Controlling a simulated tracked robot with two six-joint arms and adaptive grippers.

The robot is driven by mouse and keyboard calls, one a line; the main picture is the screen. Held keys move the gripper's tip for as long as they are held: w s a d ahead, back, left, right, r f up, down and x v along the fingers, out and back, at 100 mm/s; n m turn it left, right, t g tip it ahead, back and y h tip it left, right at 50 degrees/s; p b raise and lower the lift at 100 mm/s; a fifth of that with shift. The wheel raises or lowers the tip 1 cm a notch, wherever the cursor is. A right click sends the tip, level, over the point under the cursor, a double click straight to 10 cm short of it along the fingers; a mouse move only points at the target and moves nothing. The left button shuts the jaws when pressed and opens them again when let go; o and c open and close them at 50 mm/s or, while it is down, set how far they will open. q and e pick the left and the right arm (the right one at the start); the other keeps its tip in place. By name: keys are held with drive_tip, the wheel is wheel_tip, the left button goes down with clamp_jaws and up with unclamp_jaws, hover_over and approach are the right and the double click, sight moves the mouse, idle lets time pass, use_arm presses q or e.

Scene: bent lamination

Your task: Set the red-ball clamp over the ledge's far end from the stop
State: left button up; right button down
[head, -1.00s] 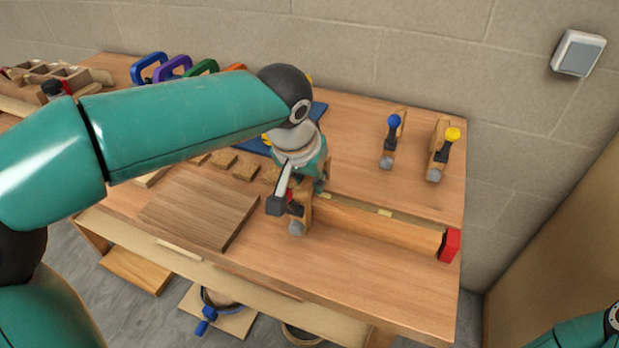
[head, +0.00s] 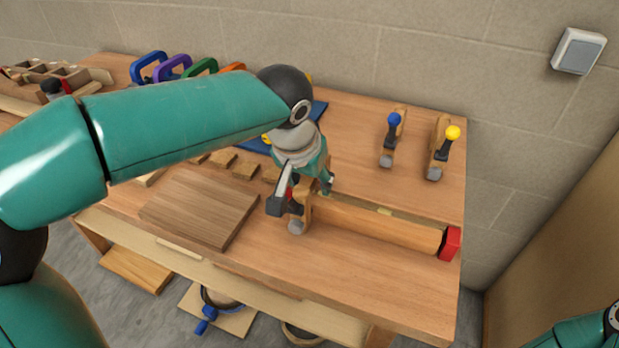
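The ledge (head: 385,228) is a long wooden strip along the bench's front right. The red stop (head: 450,243) is at its right end. The red-ball clamp (head: 303,208) stands upright at the ledge's left end, away from the stop. Its wooden body and grey foot show; its red part is mostly hidden by my gripper. My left gripper (head: 303,192) is around the clamp's upper part from above, with its fingers spread to either side. Whether a finger still touches the clamp is hidden. Only a bit of my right arm shows at the bottom right; its gripper is out of view.
A blue-ball clamp (head: 391,138) and a yellow-ball clamp (head: 440,150) stand at the back right. A wooden board (head: 200,208) lies left of the red-ball clamp, with small wood blocks (head: 222,158) behind it. Coloured clamps (head: 172,67) stand at the back left.

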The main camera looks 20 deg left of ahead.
use_arm(q)
drive_tip(key=shift+r, duration=0.15)
drive_tip(key=v, duration=1.1)
drive_tip(key=shift+s+r, duration=0.2)
drive_tip(key=shift+r, duration=0.15)
drive_tip(key=shift+p+v, duration=2.45)
drive_tip(key=shift+v, duration=0.55)
wheel_tip(320, 180, up, 5)
drive_tip(key=p, duration=0.5)
